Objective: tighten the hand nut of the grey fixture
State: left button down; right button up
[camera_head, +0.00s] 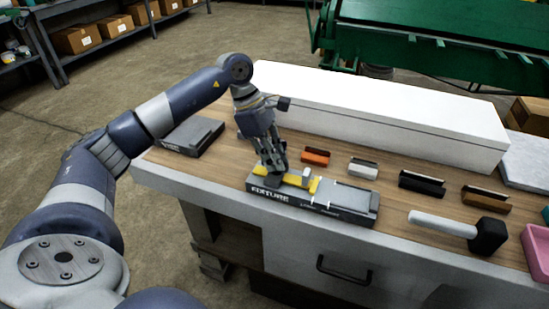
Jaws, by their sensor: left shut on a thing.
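The grey fixture (347,198), lettered "FIXTURE" on its front, lies on the workbench near the front edge. Yellow parts (314,185) sit on its top, with a pale piece between them. My left gripper (273,168) reaches down from above onto the left end of the fixture. Its fingers are shut at the yellow part there, where the hand nut appears to be. The fingers hide most of what they hold, so the nut's shape and how far it is turned cannot be told. My right gripper is not in view.
Another grey block (193,135) lies at the bench's left end. Small orange (316,156), white (362,168), black (422,184) and brown (486,199) pieces lie behind the fixture. A mallet (443,224) and a pink tray (536,247) lie right. A long white box (380,115) blocks the back.

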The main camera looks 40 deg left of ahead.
pick_arm(q)
jog(key=c, duration=1.7)
grip_release()
jog(key=v, duration=1.2)
jog(key=shift+s+f, duration=0.1)
